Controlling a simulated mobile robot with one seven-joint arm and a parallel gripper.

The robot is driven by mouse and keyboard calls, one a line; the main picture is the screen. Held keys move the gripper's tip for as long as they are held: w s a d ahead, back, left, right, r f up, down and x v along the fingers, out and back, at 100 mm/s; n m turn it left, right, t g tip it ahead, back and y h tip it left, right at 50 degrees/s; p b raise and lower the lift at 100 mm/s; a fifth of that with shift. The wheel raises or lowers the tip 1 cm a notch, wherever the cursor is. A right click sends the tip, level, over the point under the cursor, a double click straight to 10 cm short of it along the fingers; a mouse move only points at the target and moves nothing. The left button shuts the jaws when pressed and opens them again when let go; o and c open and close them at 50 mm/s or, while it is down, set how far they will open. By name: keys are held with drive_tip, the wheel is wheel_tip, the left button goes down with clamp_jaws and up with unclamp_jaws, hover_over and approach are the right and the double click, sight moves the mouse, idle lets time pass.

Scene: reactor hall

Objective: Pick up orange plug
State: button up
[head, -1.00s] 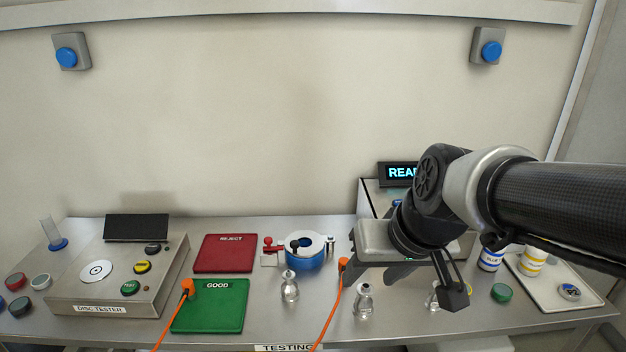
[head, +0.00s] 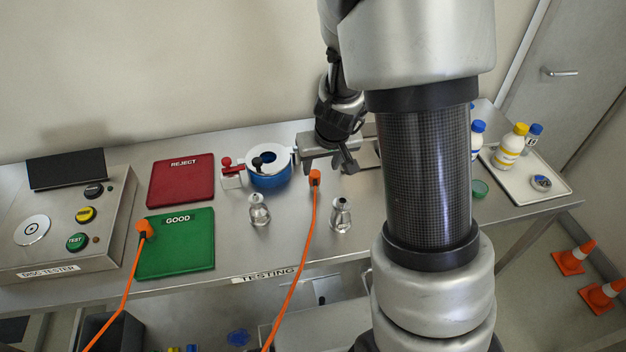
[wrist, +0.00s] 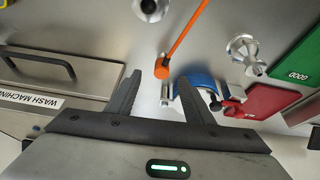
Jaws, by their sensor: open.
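One orange plug (head: 315,177) is on the steel bench, right of the blue round fixture, with its orange cable running over the front edge. It also shows in the wrist view (wrist: 161,68), just beyond and between my fingertips. My gripper (head: 332,167) is open and empty, close behind this plug in the head view; the wrist view shows my gripper (wrist: 159,77) with its fingers spread. Whether the fingers are at the plug's height I cannot tell. A second orange plug (head: 144,229) is by the left edge of the green GOOD mat, with its own cable.
The blue fixture (head: 268,174) is close to my gripper. A red REJECT mat (head: 181,183), the green GOOD mat (head: 176,245) and the disc tester (head: 65,232) lie to the left.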

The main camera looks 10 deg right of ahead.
sight(315, 175)
drive_tip(key=b+x, duration=0.1)
drive_tip(key=x, duration=0.3)
drive_tip(key=shift+w+f, duration=0.15)
drive_tip(key=shift+f, duration=0.15)
drive_tip(key=shift+w+a+b+x, duration=0.15)
drive_tip(key=shift+w+b+x, duration=0.05)
drive_tip(key=shift+x, duration=1.2)
drive_tip(key=shift+w+a+b+x, duration=0.1)
drive_tip(key=shift+w+b+x, duration=0.05)
drive_tip(key=shift+x, duration=1.25)
drive_tip(key=shift+r, duration=0.2)
drive_tip(key=c, duration=1.1)
